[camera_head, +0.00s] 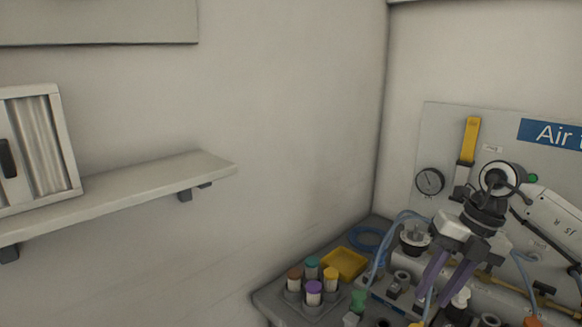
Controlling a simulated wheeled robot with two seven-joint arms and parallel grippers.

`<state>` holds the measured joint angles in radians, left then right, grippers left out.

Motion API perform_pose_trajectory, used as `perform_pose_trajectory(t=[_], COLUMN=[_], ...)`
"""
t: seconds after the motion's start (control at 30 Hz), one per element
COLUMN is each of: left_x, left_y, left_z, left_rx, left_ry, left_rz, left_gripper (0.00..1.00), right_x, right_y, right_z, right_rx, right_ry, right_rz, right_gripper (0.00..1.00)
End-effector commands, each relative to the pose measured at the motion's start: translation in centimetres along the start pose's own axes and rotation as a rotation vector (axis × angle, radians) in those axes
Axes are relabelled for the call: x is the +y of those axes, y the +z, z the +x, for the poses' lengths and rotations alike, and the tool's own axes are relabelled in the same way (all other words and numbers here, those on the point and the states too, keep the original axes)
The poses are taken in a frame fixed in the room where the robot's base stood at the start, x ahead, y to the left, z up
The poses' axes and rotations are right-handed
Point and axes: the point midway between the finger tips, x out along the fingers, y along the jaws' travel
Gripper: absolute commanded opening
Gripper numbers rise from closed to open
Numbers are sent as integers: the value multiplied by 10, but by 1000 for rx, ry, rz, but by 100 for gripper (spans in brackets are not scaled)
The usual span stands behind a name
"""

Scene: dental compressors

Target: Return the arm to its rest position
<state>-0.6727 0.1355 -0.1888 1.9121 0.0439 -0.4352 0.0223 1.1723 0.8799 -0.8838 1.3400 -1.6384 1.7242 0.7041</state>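My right arm comes in from the right edge, in white and dark grey. My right gripper (434,298) points down over the cluttered bench at the lower right. Its two purple fingers are apart, with a gap between them and nothing clearly held. Its tips overlap small bench parts in the picture, and I cannot tell whether they touch. My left gripper is not in view.
The bench (270,300) carries a rack of several colour-capped jars (313,290), a yellow tray (345,263) and a blue coil (367,238). Behind stands a panel with a gauge (430,181) and a yellow-handled lever (470,140). A wall shelf (140,187) is at left.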

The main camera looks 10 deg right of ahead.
Motion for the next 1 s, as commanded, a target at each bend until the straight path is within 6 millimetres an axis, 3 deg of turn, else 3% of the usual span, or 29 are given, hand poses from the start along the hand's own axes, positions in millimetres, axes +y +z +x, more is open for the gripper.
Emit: perform_pose_trajectory(t=[0.17,0.3,0.43,0.5,0.57,0.67,0.77,0.87,1.0], left_x=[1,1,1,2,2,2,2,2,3], left_y=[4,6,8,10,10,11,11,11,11], left_z=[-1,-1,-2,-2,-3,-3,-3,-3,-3], left_rx=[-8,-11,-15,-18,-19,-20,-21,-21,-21], left_ry=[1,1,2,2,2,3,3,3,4], left_rz=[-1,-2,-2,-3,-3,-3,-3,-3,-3], left_gripper=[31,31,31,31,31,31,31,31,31], right_x=[65,143,211,233,243,238,210,161,84], right_y=[-30,-77,-118,-128,-130,-121,-108,-104,-131], right_z=[58,103,116,115,113,118,138,179,248], right_rx=[83,174,238,251,251,229,181,118,36], right_ry=[231,568,951,1138,1277,1457,1556,1557,1416], right_rz=[-95,-124,-11,112,250,537,882,1264,1750], right_gripper=[28,28,28,28,28,28,28,28,28])
